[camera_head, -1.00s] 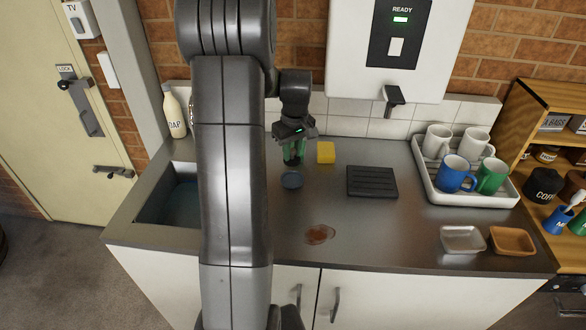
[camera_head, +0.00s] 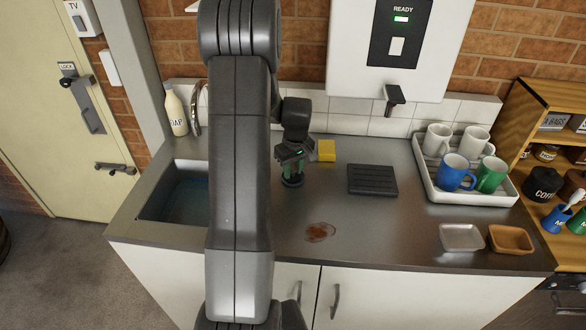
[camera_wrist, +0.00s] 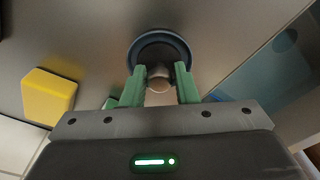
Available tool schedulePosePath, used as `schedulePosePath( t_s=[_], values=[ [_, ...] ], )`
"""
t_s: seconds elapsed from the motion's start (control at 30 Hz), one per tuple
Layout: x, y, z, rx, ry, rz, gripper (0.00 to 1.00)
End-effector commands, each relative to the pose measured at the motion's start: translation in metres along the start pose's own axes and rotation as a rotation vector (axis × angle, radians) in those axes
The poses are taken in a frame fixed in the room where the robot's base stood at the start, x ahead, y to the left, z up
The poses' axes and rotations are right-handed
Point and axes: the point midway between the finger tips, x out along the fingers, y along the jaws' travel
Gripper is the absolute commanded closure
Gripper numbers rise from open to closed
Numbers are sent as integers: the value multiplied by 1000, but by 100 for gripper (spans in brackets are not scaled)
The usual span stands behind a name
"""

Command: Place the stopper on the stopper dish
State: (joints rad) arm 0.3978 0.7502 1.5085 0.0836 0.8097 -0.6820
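The stopper dish (camera_head: 299,183) is a small round blue dish on the steel counter, right of the sink. In the wrist view its blue rim (camera_wrist: 133,48) rings the dark stopper (camera_wrist: 160,52). The stopper has a pale knob between the green fingers of my gripper (camera_wrist: 160,76). My gripper (camera_head: 292,175) points down at the dish in the head view, its fingers close around the knob. The stopper sits in or just above the dish; any small gap beneath it is hidden.
A yellow sponge (camera_head: 326,151) lies just behind and right of my gripper. A black ridged mat (camera_head: 372,180) is further right. The sink (camera_head: 170,199) is left, with a soap bottle (camera_head: 175,112) behind it. A brown stain (camera_head: 319,232) marks the counter in front.

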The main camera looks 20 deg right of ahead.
Motion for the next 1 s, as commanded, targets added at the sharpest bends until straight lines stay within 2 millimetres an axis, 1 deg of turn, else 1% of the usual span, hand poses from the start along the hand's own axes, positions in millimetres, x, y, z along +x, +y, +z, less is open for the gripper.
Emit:
schedulePosePath(
  t_s=[0.03, 0.07, 0.33, 0.47, 0.57, 0.67, 0.7, 0.9, 1.0],
  values=[
    [0, 0, 0, 0, 0, 0, 62],
    [0, 0, 0, 0, -1, 0, 56],
    [-1, 0, 0, 0, -1, 0, 56],
    [-6, 0, 0, 0, 0, 0, 56],
    [-18, 0, -1, 0, 3, 2, 56],
    [-37, 0, 0, 0, 4, 3, 56],
    [-47, 1, -1, 0, 5, 4, 56],
    [-90, 1, -1, 0, 3, 3, 56],
    [-105, 1, 0, 0, 2, 2, 56]
  ],
)
